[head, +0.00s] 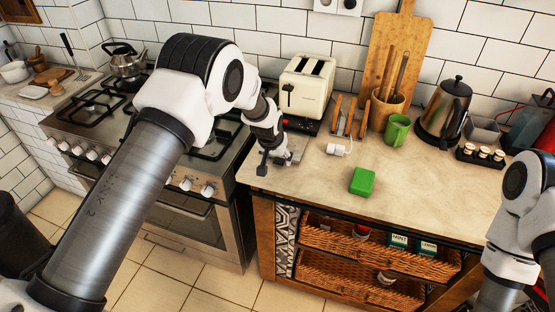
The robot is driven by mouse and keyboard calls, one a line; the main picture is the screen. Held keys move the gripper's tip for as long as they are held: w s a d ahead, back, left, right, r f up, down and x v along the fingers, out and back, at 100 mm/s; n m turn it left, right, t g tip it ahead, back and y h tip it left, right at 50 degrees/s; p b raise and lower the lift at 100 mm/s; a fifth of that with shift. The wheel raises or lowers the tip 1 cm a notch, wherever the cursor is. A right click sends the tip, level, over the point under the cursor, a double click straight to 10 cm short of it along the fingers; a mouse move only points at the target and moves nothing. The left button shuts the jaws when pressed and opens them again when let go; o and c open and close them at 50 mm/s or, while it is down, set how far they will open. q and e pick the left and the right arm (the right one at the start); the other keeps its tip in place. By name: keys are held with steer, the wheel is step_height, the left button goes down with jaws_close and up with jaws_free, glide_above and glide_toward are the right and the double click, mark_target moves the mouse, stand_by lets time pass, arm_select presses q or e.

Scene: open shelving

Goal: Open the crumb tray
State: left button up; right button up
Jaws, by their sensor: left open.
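A cream toaster (306,88) with two slots on top and a dark lever on its front end stands at the back of the counter, against the tiled wall. Its crumb tray cannot be made out at this size; the lower front of the toaster is partly hidden by my left arm. My left gripper (279,160) is open over the counter's front left corner, in front of the toaster and apart from it. No object shows between its fingers. My right arm shows at the right edge, but its gripper is out of the picture.
A wooden rack (348,118), a green mug (397,129) and a kettle (445,110) stand right of the toaster. A small white item (338,149) and a green block (362,181) lie nearer. The stove (95,115) is left. The front right counter is clear.

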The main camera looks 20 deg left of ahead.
arm_select(q)
steer(key=v, duration=1)
steer(key=shift+s, duration=0.15)
steer(key=s+a+f+g, duration=0.3)
steer(key=s+f+g, duration=0.2)
steer(key=s+f, duration=1.6)
steer(key=s, duration=0.9)
steer(key=s+a+f, duration=0.1)
steer(key=s+f, duration=0.1)
steer(key=s, duration=0.8)
steer(key=shift+s+f+n+t, duration=0.3)
steer(key=shift+s+n, duration=0.1)
